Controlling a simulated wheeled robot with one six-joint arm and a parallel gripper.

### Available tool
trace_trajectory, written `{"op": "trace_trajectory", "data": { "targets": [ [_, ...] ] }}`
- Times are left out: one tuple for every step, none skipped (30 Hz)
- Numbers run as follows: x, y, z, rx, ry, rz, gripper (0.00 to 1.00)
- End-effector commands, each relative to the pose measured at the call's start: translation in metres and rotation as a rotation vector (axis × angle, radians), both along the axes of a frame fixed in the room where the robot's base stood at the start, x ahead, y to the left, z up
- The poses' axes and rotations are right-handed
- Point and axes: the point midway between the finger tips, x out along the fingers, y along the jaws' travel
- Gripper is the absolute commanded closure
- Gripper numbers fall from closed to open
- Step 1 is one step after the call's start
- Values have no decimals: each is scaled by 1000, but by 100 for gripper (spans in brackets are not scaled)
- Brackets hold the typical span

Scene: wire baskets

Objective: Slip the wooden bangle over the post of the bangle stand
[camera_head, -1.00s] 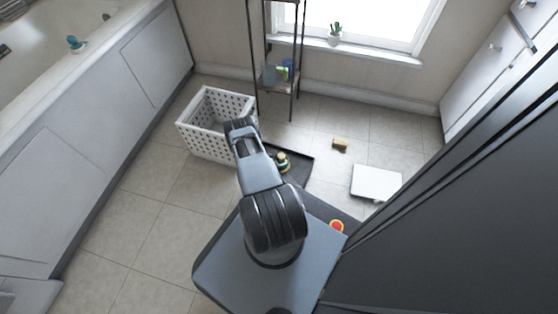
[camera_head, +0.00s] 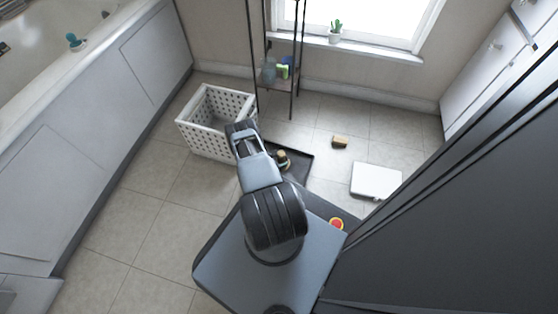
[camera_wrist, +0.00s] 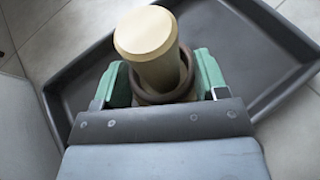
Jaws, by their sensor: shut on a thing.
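The bangle stand's post (camera_wrist: 155,50), a pale cream cylinder, rises from the dark tray in the wrist view. It leans in that picture. The brown wooden bangle (camera_wrist: 187,72) appears to be around the post, below its top; its far side is hidden behind the post. My gripper (camera_wrist: 163,82) has green fingers on either side of the bangle and is shut on it. The stand's foot is hidden. In the head view the stand (camera_head: 283,155) shows small beside my forearm, and my arm hides most of the gripper.
The black tray (camera_head: 300,168) lies on the tiled floor. A tan block (camera_head: 340,142) and a white flat box (camera_head: 376,181) lie to the right. A shelf rack (camera_head: 276,84) stands behind.

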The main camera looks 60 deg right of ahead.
Motion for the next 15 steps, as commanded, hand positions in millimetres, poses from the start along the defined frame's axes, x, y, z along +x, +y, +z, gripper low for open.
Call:
{"op": "trace_trajectory", "data": {
  "targets": [
    [0, 0, 0, 0, 0, 0, 57],
    [0, 0, 0, 0, 0, 0, 31],
    [0, 0, 0, 0, 0, 0, 27],
    [0, 0, 0, 0, 0, 0, 24],
    [0, 0, 0, 0, 0, 0, 21],
    [0, 0, 0, 0, 0, 0, 18],
    [0, 0, 0, 0, 0, 0, 15],
    [0, 0, 0, 0, 0, 0, 12],
    [0, 0, 0, 0, 0, 0, 8],
    [0, 0, 0, 0, 0, 0, 5],
    [0, 0, 0, 0, 0, 0, 4],
    [0, 0, 0, 0, 0, 0, 4],
    [0, 0, 0, 0, 0, 0, 4],
    [0, 0, 0, 0, 0, 0, 4],
    [0, 0, 0, 0, 0, 0, 4]
  ]
}}
